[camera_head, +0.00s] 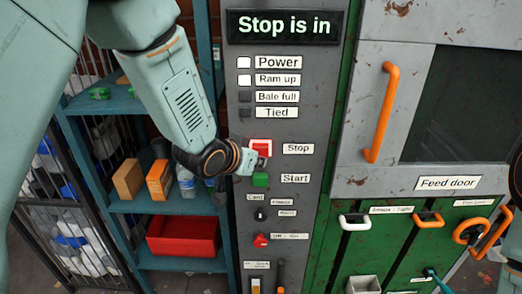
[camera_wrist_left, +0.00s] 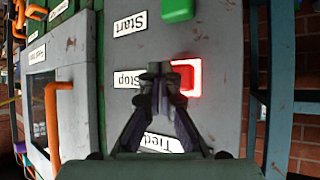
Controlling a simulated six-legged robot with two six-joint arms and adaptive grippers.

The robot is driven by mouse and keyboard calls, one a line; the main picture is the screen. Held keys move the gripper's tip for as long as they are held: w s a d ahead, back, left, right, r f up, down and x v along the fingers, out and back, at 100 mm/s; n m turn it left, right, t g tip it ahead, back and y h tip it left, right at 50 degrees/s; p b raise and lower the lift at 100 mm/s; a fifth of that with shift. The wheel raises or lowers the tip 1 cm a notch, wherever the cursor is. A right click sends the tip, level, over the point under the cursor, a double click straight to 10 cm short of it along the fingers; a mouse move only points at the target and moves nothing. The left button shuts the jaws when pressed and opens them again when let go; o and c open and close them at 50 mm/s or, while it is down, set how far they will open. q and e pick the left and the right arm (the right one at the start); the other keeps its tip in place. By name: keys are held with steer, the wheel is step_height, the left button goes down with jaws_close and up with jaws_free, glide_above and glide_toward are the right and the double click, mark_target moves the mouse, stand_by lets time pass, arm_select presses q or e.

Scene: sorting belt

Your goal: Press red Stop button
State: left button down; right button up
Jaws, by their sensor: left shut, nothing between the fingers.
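The red Stop button (camera_head: 262,146) is on the grey control panel, left of its "Stop" label and above the green Start button (camera_head: 260,180). The display (camera_head: 285,27) reads "Stop is in". My left gripper (camera_head: 256,161) is shut and empty, with its tips at the lower part of the red button in the head view. In the left wrist view the red button (camera_wrist_left: 186,78) has a lit rim and shows just right of the shut fingertips (camera_wrist_left: 158,70). I cannot tell whether the tips touch it. My right gripper is not clearly seen.
The Power lamp (camera_head: 244,62) and Ram up lamp (camera_head: 244,79) are white; the two below are dark. A red knob (camera_head: 261,240) is lower on the panel. A shelf with a red bin (camera_head: 183,237) stands left. An orange door handle (camera_head: 381,112) juts out at right.

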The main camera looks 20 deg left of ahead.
arm_select(q)
steer(key=shift+s+d+p, duration=0.15)
steer(key=shift+s+d, duration=0.1)
steer(key=shift+s, duration=0.7)
steer(key=shift+s+d+p, duration=0.15)
steer(key=shift+s+d, duration=0.15)
steer(key=shift+s, duration=0.65)
steer(key=shift+s+d+p, duration=0.15)
steer(key=shift+s+d, duration=0.1)
steer(key=shift+s, duration=0.7)
steer(key=c, duration=2.1)
jaws_free()
